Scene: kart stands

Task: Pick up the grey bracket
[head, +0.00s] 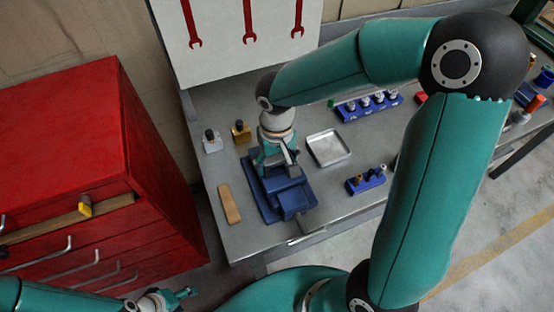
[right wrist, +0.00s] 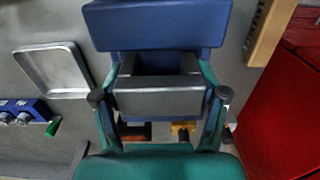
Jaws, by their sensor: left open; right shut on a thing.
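The grey bracket (right wrist: 160,103) shows in the right wrist view as a flat grey plate between the fingers. My right gripper (right wrist: 160,98) is shut on it, one finger at each end. In the head view my right gripper (head: 278,158) points down over the blue vise (head: 292,203) on the bench, and part of the bracket (head: 290,157) shows beside the fingers. I cannot tell whether the bracket touches the vise, whose blue body (right wrist: 155,25) also shows in the right wrist view. My left gripper (head: 187,293) is open and empty at the lower left, away from the bench.
A wooden bar (head: 229,204) lies left of the vise. Two small bottles, clear (head: 212,145) and amber (head: 241,134), stand behind it. A metal tray (head: 328,162), a blue rack (head: 350,111) and a blue peg block (head: 368,182) are to the right. A red cabinet (head: 70,130) stands left.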

